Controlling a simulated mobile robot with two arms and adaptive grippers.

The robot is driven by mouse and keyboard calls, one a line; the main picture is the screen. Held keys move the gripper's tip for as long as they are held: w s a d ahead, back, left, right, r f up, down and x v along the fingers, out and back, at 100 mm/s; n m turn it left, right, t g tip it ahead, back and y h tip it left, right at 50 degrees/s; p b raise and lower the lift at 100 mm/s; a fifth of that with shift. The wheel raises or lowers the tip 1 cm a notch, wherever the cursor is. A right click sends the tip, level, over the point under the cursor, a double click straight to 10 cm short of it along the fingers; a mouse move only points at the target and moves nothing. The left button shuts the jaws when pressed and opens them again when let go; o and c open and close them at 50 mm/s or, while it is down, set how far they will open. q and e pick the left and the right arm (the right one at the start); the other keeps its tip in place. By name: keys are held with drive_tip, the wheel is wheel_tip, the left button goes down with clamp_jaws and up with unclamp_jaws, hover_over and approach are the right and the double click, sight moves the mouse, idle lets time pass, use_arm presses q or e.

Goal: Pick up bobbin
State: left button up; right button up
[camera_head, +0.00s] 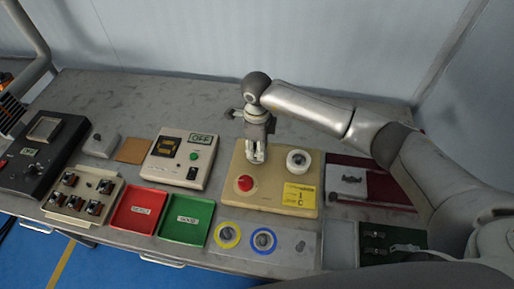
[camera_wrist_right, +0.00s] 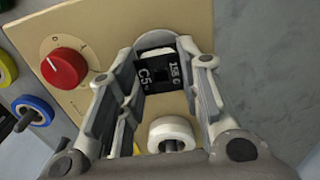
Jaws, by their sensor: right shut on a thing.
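My right gripper (camera_head: 256,156) reaches down over the beige winder (camera_head: 276,203), behind its red knob. In the right wrist view, my right gripper (camera_wrist_right: 163,75) is shut on a small black and white piece, which I take to be the bobbin (camera_wrist_right: 157,77). Its black faces carry white lettering. The fingers stand on either side of it, and its underside is hidden. In the head view the fingers mostly hide it, and I cannot tell whether it touches the winder. My left gripper is not in view.
A white roller (camera_head: 299,161) and the red knob (camera_head: 245,183) stand up from the winder. Red (camera_head: 139,210) and green (camera_head: 186,218) trays lie to the left. Yellow-ringed (camera_head: 227,235) and blue-ringed (camera_head: 264,241) spools lie in front. A beige meter (camera_head: 180,158) stands left of the winder.

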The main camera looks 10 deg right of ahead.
drive_tip(key=shift+r, duration=0.1)
drive_tip(key=shift+r+b, duration=0.2)
drive_tip(key=shift+b, duration=0.1)
wheel_tip(320, 180, up, 2)
drive_tip(key=shift+b, duration=0.8)
drive_tip(key=s+a+r+b, duration=0.2)
drive_tip(key=s+r, duration=0.3)
drive_tip(key=s, duration=0.1)
drive_tip(key=s+a+r+b, duration=0.2)
drive_tip(key=s+a+r, duration=0.1)
drive_tip(key=s+r, duration=0.2)
drive_tip(key=shift+s+a+r, duration=0.2)
drive_tip(key=shift+s+a, duration=0.1)
drive_tip(key=shift+s, duration=0.65)
